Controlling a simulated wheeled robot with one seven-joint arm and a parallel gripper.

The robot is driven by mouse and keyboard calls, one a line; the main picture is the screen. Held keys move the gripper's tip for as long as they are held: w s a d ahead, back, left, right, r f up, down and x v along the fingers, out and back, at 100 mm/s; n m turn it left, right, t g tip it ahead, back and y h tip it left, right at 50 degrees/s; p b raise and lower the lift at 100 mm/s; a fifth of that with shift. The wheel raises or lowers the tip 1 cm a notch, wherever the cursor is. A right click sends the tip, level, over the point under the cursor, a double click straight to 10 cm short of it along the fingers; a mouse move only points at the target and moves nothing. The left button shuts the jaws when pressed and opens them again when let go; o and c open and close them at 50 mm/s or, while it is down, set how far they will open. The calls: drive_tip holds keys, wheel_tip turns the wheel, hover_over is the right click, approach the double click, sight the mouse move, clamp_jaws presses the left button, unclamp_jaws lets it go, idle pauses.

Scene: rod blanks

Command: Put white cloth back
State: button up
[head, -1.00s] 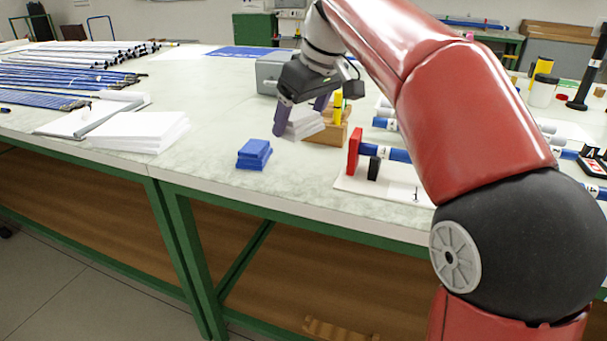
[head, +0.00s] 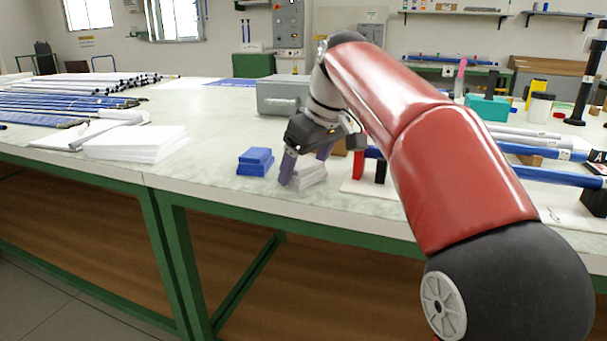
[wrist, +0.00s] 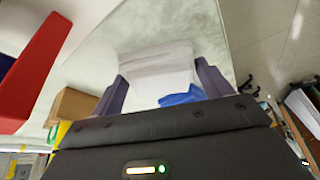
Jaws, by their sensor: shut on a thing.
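The white cloth (head: 308,174) is a small folded stack at the table's front, just right of the blue cloths. My gripper (head: 304,168) is shut on it, with one purple-grey finger on each side. In the wrist view the cloth (wrist: 157,72) lies between the two fingers of the gripper (wrist: 160,85). It looks low over the tabletop or resting on it; I cannot tell which. The folded blue cloths (head: 255,161) lie close to its left in the head view. A bit of blue (wrist: 183,97) shows behind the white cloth in the wrist view.
A stack of white sheets (head: 136,143) lies to the left. A red block (head: 359,165) on a white base stands right of my gripper. A grey box (head: 283,96) stands behind it. Blue rods (head: 552,177) lie at right. The table's front edge is near.

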drive_tip(key=o, duration=0.9)
drive_tip(key=p+v, duration=0.4)
drive_tip(key=v, duration=0.8)
drive_tip(key=shift+r, duration=0.15)
